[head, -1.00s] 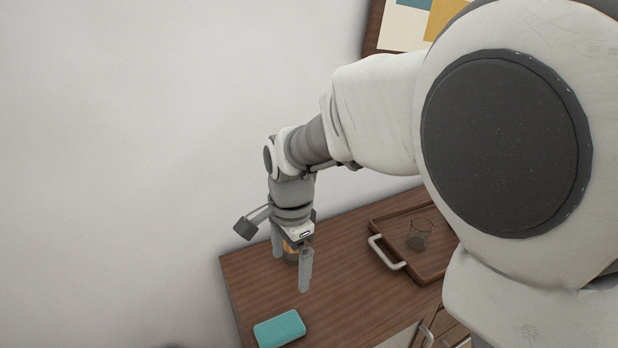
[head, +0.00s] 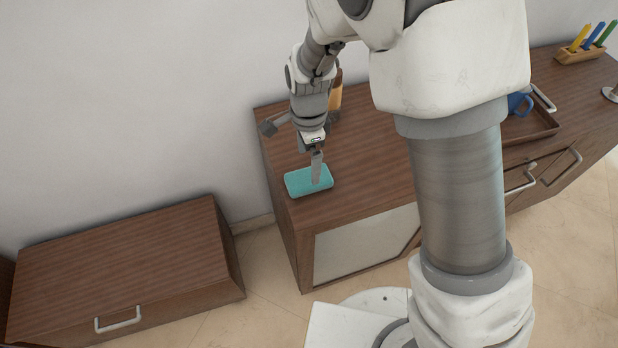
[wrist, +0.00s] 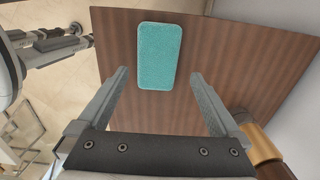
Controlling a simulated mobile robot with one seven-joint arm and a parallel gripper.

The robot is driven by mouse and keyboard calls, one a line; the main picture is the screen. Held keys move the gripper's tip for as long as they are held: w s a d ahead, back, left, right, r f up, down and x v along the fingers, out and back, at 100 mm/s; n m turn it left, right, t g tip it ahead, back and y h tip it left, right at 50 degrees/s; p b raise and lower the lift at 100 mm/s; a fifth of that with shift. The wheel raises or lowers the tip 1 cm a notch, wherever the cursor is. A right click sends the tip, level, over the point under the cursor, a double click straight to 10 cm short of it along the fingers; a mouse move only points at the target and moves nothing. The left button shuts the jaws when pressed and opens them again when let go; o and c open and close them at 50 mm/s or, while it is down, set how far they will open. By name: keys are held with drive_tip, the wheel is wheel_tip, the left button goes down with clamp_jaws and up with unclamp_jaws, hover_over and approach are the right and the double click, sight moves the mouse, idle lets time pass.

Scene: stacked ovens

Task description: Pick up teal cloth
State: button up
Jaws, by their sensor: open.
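The teal cloth (head: 299,184) is a flat, rounded rectangle lying on the wooden cabinet top near its left end. In the wrist view the teal cloth (wrist: 159,55) lies ahead of the fingertips, centred between the lines of the two fingers. My gripper (head: 316,168) is above the cabinet by the cloth, and one finger hides part of the cloth in the head view. In the wrist view my gripper (wrist: 158,80) is open, with nothing between its fingers.
An amber cylindrical object (head: 336,95) stands behind my gripper; it also shows at the right in the wrist view (wrist: 260,145). A wooden tray (head: 540,128) with a blue mug (head: 518,104) is farther right. A lower cabinet (head: 120,265) stands at left.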

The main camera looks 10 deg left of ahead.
sight(309, 176)
drive_tip(key=f, duration=0.5)
drive_tip(key=shift+s+f+b, duration=0.15)
drive_tip(key=shift+s+b, duration=0.05)
drive_tip(key=shift+b, duration=0.15)
drive_tip(key=c, duration=1.2)
drive_tip(key=shift+r, duration=0.5)
drive_tip(key=r, duration=0.3)
drive_tip(key=shift+w+d+r+p, duration=0.25)
drive_tip(key=shift+w+r+p, duration=0.05)
drive_tip(key=shift+r+p, duration=0.1)
drive_tip(key=w+d+r, duration=0.4)
drive_tip(key=w+d, duration=0.1)
drive_tip(key=w+d+r, duration=0.2)
drive_tip(key=w, duration=0.1)
drive_tip(key=shift+d+r, duration=0.15)
drive_tip(key=shift+d, duration=0.15)
